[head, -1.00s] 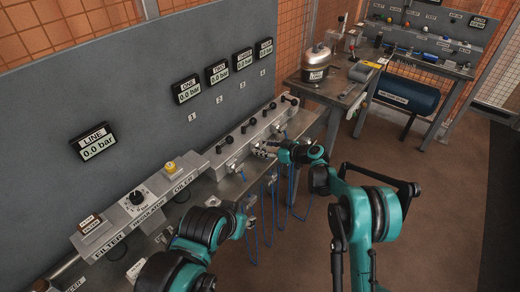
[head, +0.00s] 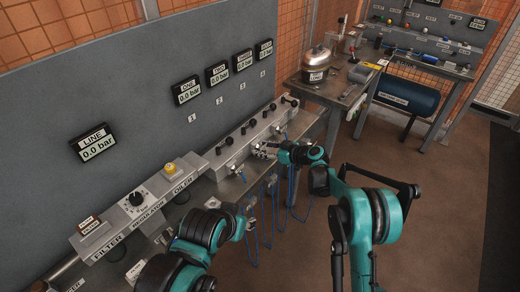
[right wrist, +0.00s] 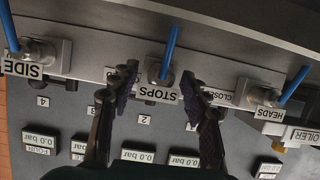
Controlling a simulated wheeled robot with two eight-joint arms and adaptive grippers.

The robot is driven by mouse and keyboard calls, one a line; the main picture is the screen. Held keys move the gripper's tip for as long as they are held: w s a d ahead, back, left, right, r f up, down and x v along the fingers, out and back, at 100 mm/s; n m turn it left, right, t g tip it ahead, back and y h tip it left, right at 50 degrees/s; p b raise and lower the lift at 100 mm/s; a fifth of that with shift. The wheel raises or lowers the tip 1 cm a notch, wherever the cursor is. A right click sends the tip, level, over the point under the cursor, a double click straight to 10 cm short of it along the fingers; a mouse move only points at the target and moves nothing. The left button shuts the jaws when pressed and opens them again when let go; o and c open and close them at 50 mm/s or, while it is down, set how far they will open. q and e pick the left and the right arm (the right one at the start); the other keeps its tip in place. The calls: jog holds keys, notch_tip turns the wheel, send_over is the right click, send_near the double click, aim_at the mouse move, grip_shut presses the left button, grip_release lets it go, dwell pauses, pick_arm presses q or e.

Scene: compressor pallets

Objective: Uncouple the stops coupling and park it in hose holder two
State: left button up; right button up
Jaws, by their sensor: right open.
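The STOPS coupling (right wrist: 163,74) is in the right wrist view, a metal fitting on the manifold with a blue hose (right wrist: 170,45) and a STOPS label (right wrist: 158,93). My right gripper (right wrist: 158,84) is open, its dark fingers on either side of the coupling, with visible gaps in the picture. In the head view my right gripper (head: 263,151) is small, at the front of the manifold (head: 238,142). My left gripper (head: 243,219) is low at the bench front; its jaws are too unclear to read. I cannot make out hose holder two.
The SIDE coupling (right wrist: 36,50) and HEADS coupling (right wrist: 267,92) flank STOPS, each with a blue hose. Several blue hoses (head: 268,215) hang off the bench front. The filter and regulator row (head: 140,207) is at left. The floor (head: 300,265) beyond the hoses is clear.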

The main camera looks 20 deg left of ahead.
dwell(0.4)
grip_shut()
jog(key=shift+s+d, duration=0.1)
jog(key=shift+d, duration=0.1)
jog(key=d, duration=0.1)
jog(key=s+d, duration=0.1)
jog(key=d, duration=0.1)
jog(key=s+d+b, duration=0.1)
jog(key=d, duration=0.1)
jog(key=shift+d, duration=0.15)
dwell(1.0)
jog(key=shift+d, duration=0.1)
